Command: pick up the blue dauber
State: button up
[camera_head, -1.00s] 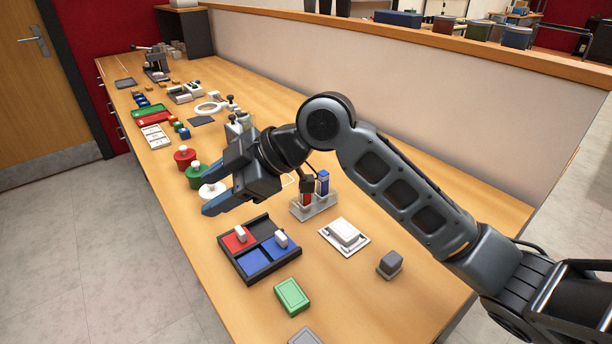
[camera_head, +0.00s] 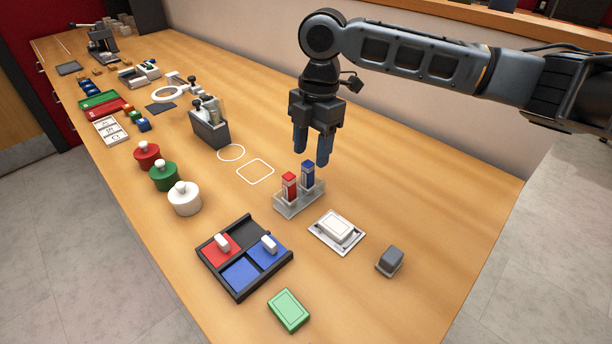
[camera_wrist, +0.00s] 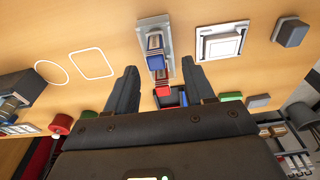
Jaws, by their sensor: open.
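The blue dauber (camera_head: 307,175) stands upright in a grey holder (camera_head: 287,208), next to the red dauber (camera_head: 289,186). My gripper (camera_head: 311,157) is open and empty, pointing down, with its blue-grey fingertips just above the blue dauber in the head view. In the wrist view the blue dauber (camera_wrist: 155,42) shows a little beyond the fingertips, in line with the gap between the two fingers (camera_wrist: 159,67). The red dauber (camera_wrist: 162,90) shows lower, between the fingers. I see no contact with either dauber.
A white pad on a plate (camera_head: 338,230) and a grey block (camera_head: 390,261) lie right of the holder. A black tray with red and blue compartments (camera_head: 238,294) lies in front. White, green and red round pots stand at left. A dark caddy (camera_head: 210,130) stands behind left.

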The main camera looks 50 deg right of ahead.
aim_at(308, 163)
jog(key=shift+w+a+f+p, duration=0.15)
jog(key=shift+f+p, duration=0.1)
jog(key=shift+f, duration=1.05)
jog(key=shift+w+a+f+p, duration=0.1)
jog(key=shift+f+p, duration=0.15)
jog(key=shift+f, duration=1.05)
grip_shut()
